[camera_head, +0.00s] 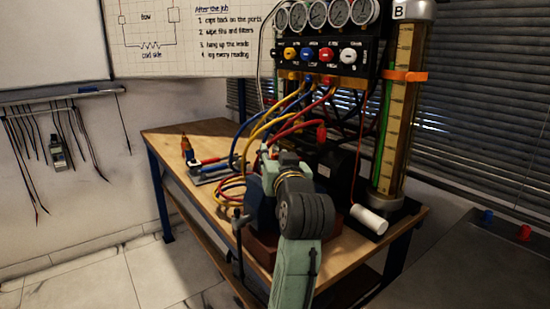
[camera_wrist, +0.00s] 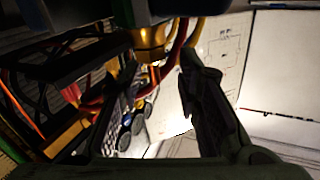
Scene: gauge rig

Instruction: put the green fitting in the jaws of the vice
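I cannot make out the green fitting in either view. A blue-grey body with an upright bar handle (camera_head: 238,225), which looks like the vice, stands at the bench's front edge; my arm covers much of it, and its jaws are hidden. My gripper (camera_wrist: 160,110) shows in the wrist view as two dark fingers standing apart, with background between them and nothing clearly held. In the head view my gripper is hidden behind my own arm links.
Yellow, blue and red hoses (camera_head: 262,125) hang from the gauge manifold (camera_head: 320,55) close around my arm. Small tools (camera_head: 205,165) lie at the left; the bench's left surface (camera_head: 175,140) is mostly clear.

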